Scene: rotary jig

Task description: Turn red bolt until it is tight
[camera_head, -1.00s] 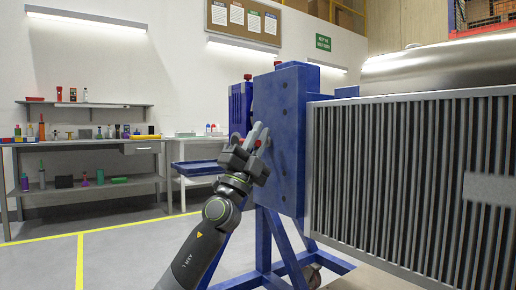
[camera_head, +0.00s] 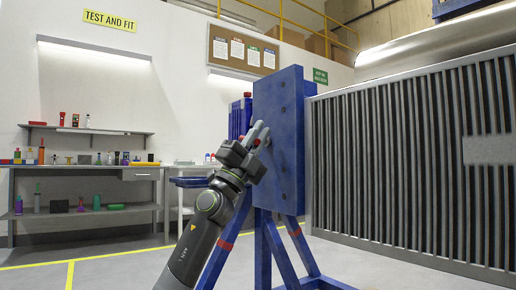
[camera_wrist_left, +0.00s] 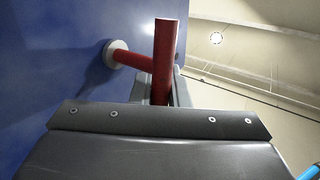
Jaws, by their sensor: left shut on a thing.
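The red bolt (camera_wrist_left: 165,60) shows in the left wrist view as a red bar standing up in the picture, with a red shaft running to a pale round collar (camera_wrist_left: 115,52) against the blue plate (camera_wrist_left: 50,60). My left gripper (camera_head: 259,136) is at the left face of the blue plate (camera_head: 291,130) in the head view, shut on the red bolt. The gripper's dark body hides the lower end of the bar in the left wrist view. In the head view the bolt is mostly hidden by the fingers. My right gripper is not in view.
A large grey ribbed panel (camera_head: 400,170) adjoins the plate on the right. Blue stand legs (camera_head: 263,250) reach down below it. A workbench (camera_head: 85,172) with several small items stands by the left wall. The floor at the left is open, with yellow lines (camera_head: 71,275).

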